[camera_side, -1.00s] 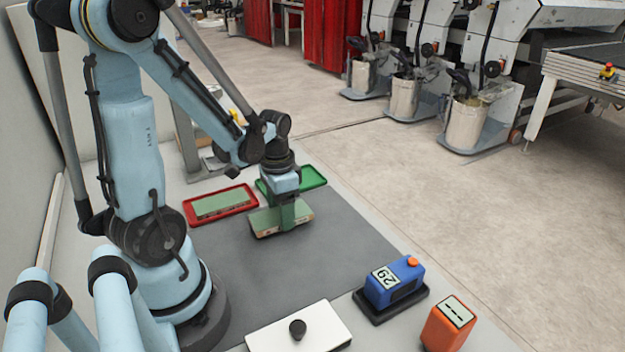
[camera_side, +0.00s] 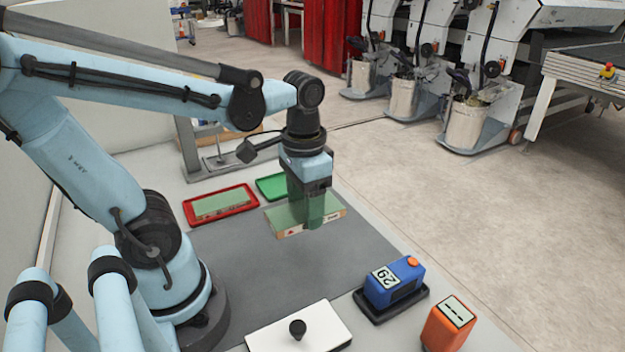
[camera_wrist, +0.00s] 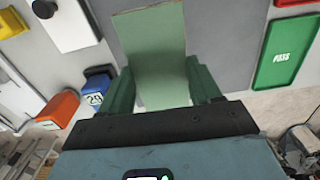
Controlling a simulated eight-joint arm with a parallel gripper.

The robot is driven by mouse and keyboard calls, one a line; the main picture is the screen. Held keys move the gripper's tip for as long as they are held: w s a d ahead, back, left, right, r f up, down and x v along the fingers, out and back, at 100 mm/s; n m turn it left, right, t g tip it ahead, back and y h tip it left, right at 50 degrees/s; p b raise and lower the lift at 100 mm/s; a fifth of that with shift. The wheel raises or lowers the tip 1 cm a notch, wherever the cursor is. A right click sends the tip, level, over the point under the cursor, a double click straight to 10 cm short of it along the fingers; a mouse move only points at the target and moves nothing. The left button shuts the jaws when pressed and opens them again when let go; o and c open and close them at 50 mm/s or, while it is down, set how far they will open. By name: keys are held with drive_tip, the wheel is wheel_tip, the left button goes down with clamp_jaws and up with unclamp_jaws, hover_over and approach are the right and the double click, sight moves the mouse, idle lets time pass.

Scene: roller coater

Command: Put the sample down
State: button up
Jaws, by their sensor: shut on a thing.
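My gripper (camera_side: 313,205) is shut on the sample (camera_side: 283,217), a flat green-topped panel with a light printed edge. It is held above the grey mat (camera_side: 240,265), toward its far side. In the wrist view the sample (camera_wrist: 152,50) lies between my two green fingers (camera_wrist: 163,92). The green tray (camera_side: 271,187) stands behind my gripper in the side view, partly hidden by it. In the wrist view the green tray (camera_wrist: 287,50) is at the right, empty, with white lettering that seems to read "PASS".
A red tray (camera_side: 188,212) holding another green panel (camera_side: 220,206) is left of the green tray. A blue device (camera_side: 393,283) on a black base, an orange device (camera_side: 447,325) and a white plate with a black knob (camera_side: 325,328) stand at the front. The mat's middle is clear.

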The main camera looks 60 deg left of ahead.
drive_tip(key=w+d+r, duration=0.2)
drive_tip(key=w+r, duration=0.5)
drive_tip(key=w, duration=0.2)
drive_tip(key=a+f, duration=0.4)
drive_tip(key=a, duration=0.5)
drive_tip(key=a+f, duration=0.3)
drive_tip(key=a, duration=0.6)
drive_tip(key=a+f, duration=0.4)
drive_tip(key=a, duration=0.5)
drive_tip(key=shift+w+a+f, duration=0.1)
drive_tip(key=shift+f, duration=2.8)
drive_tip(key=o, duration=1.2)
drive_tip(key=shift+c, duration=0.2)
wheel_tip(320, 180, up, 7)
